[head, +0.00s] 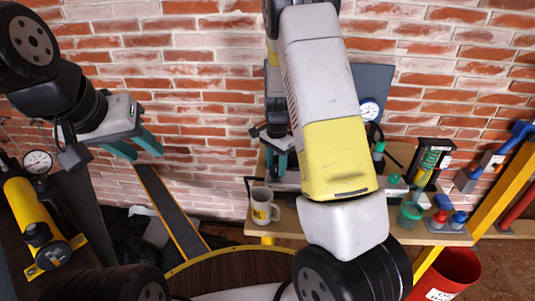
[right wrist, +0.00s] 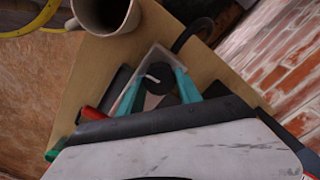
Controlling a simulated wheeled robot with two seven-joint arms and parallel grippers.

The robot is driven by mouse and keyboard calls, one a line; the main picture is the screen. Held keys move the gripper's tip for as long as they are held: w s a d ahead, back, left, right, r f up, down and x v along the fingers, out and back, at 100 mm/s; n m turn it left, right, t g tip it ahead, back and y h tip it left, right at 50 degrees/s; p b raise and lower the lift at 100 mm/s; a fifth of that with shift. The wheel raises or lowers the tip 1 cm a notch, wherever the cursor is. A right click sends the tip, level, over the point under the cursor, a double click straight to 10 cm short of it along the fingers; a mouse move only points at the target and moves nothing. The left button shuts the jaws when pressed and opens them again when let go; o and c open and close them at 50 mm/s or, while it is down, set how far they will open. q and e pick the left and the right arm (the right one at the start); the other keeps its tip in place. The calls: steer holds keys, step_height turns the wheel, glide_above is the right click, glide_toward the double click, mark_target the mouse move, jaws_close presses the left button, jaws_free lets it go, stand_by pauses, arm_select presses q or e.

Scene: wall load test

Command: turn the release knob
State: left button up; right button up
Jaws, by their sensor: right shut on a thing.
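The release knob (right wrist: 160,77) is round and black with a white mark, in the right wrist view. It sits between the teal fingers of my right gripper (right wrist: 157,88), which is shut on it. In the head view my right gripper (head: 282,160) points down over the bench, partly hidden by my own arm, and the knob cannot be made out there. My left gripper (head: 146,153) is in the air at the left, its teal fingers apart and empty.
A mug (head: 263,207) stands at the bench's (head: 286,226) left end, close to my right gripper; it also shows in the right wrist view (right wrist: 104,14). A gauge (head: 369,110) stands behind my arm.

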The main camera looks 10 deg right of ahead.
mark_target(276, 168)
steer(key=n, duration=0.3)
steer(key=shift+n, duration=0.4)
steer(key=n, duration=0.4)
steer(key=shift+n, duration=0.3)
steer(key=n, duration=0.4)
steer(key=shift+n, duration=2.4)
steer(key=o, duration=1.4)
steer(key=shift+c, duration=0.2)
steer(key=shift+r, duration=3.95)
